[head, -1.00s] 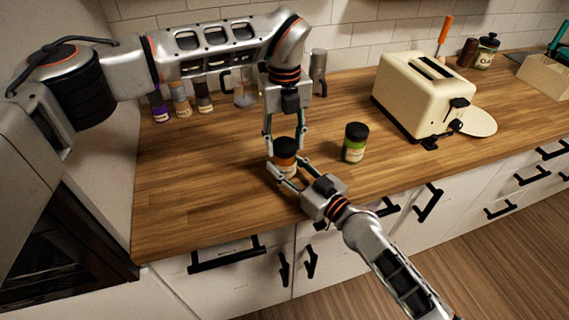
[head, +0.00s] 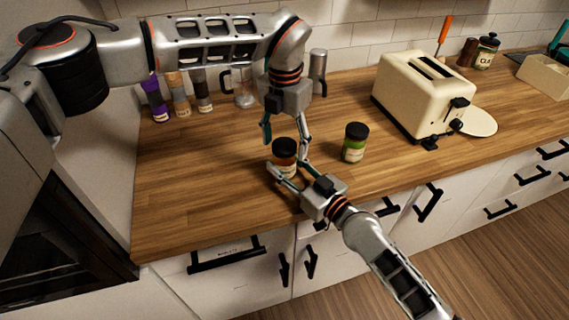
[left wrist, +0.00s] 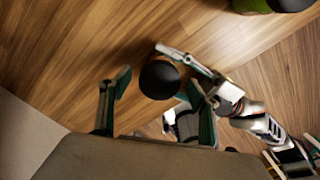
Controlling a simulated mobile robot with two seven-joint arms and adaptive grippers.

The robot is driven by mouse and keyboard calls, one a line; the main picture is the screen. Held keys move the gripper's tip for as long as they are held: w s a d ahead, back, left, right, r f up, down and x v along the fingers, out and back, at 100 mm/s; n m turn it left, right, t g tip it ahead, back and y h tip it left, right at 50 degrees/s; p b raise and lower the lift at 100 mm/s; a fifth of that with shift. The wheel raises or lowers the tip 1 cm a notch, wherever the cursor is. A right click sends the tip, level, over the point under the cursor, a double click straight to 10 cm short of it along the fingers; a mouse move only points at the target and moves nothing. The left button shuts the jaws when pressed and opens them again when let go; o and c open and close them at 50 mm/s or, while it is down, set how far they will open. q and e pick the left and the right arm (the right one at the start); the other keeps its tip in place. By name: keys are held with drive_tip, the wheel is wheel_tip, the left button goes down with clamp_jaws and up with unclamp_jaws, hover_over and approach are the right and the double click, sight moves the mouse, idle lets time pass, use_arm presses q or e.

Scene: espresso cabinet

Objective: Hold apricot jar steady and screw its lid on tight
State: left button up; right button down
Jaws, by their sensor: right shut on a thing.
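The apricot jar (head: 286,170) stands upright on the wooden counter with its dark lid (head: 284,147) on top. My right gripper (head: 287,174) is shut on the jar's body low down, reaching in from the front. My left gripper (head: 285,135) points down above the lid, with its fingers spread wide and apart from it. In the left wrist view the round black lid (left wrist: 160,79) shows beyond and between the open left fingers (left wrist: 157,82). How tightly the lid sits cannot be told.
A green jar with a black lid (head: 354,143) stands just right of the apricot jar. A cream toaster (head: 425,95) is farther right. Several spice bottles (head: 180,97) and a metal cylinder (head: 318,70) line the back. The counter's left part is clear.

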use_arm(q)
drive_tip(key=shift+r, duration=0.1)
wheel_tip(320, 180, up, 12)
idle(0.6)
use_arm(e)
drive_tip(key=c, duration=1.2)
unclamp_jaws()
drive_tip(key=v, duration=1.2)
use_arm(q)
drive_tip(key=shift+s, duration=0.1)
use_arm(e)
drive_tip(key=shift+d, duration=0.1)
